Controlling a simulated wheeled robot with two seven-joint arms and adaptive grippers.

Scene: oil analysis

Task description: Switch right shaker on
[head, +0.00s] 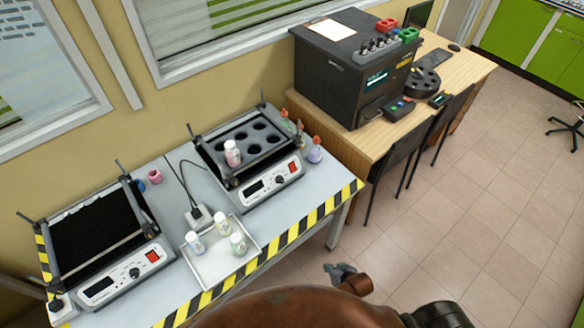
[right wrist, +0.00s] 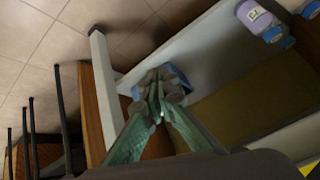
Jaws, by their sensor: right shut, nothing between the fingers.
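The right shaker (head: 225,165) stands on the grey bench against the wall. It has a black holed tray with a white bottle (head: 232,153) in it. Its front panel has a dark display, a black knob and a red switch (head: 292,168); whether the switch is lit I cannot tell. My right gripper (head: 341,271) is in front of the bench, beyond its striped edge and apart from the shaker. In the right wrist view its fingers (right wrist: 160,88) are together and empty. My left gripper is not in view.
The left shaker (head: 152,256) stands at the bench's left end. A white tray (head: 205,270) with several bottles lies between the shakers. Small flasks (head: 314,154) stand at the right shaker's right side. A wooden desk (head: 362,143) with a black machine (head: 345,85) and chairs adjoins.

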